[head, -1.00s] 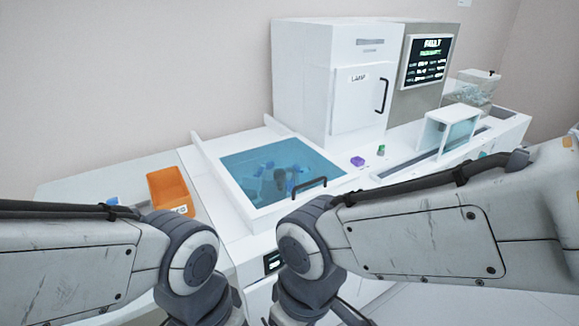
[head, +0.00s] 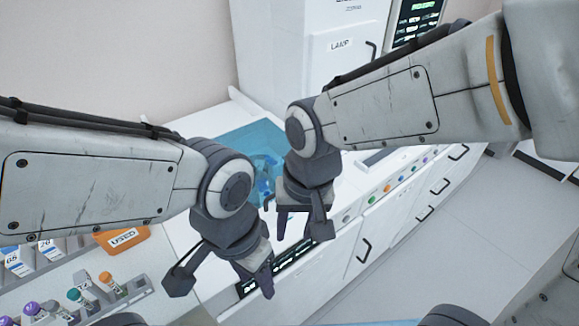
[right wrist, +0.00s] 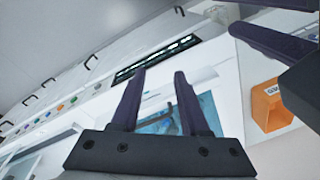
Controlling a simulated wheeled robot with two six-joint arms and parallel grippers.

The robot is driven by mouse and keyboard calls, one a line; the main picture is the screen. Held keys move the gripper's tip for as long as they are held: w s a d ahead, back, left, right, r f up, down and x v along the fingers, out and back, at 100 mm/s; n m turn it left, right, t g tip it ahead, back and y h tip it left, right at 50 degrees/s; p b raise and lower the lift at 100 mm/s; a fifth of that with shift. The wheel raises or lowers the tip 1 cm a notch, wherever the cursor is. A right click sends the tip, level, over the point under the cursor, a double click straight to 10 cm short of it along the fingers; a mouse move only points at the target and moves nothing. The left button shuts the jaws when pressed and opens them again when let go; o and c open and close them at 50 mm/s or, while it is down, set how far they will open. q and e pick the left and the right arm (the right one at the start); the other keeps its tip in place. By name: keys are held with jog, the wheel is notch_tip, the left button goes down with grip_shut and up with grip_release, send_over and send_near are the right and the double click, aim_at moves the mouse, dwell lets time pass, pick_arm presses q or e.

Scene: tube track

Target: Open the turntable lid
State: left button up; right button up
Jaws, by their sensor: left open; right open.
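The turntable lid (head: 250,140) is a blue see-through panel in a white frame. It appears to lie flat and shut, partly hidden by my arms in the head view. In the right wrist view the lid (right wrist: 208,108) shows behind my fingers. A dark piece that looks like its handle (right wrist: 169,109) shows between them. My right gripper (head: 295,226) is open and empty over the lid's front edge; its fingers (right wrist: 158,74) point toward the machine in the wrist view. Contact with the handle cannot be told. My left gripper (head: 258,280) is open and empty, lower and nearer, left of the right one.
An orange box marked USED (head: 122,240) stands left of the machine, near a rack of coloured-capped tubes (head: 90,296). The white LAMP cabinet (head: 335,60) rises behind. The front panel has coloured buttons (head: 388,188) and black-handled drawers. My two grippers are close together.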

jog(key=w+r+m+t+p, duration=0.1)
jog(key=w+r+m+p, duration=0.25)
jog(key=w+m, duration=0.95)
jog(key=shift+n, duration=0.7)
jog(key=w+f, duration=0.1)
jog(key=f, duration=0.2)
jog(key=w+a+f+p, duration=0.1)
jog(key=f, duration=0.3)
jog(key=w+a+f+p, duration=0.1)
jog(key=w+f, duration=0.1)
jog(key=f, duration=0.1)
jog(key=shift+f, duration=0.3)
pick_arm(q)
notch_tip(320, 180, up, 7)
jog(key=shift+d+f, duration=0.1)
pick_arm(e)
jog(key=shift+c, duration=0.3)
grip_shut()
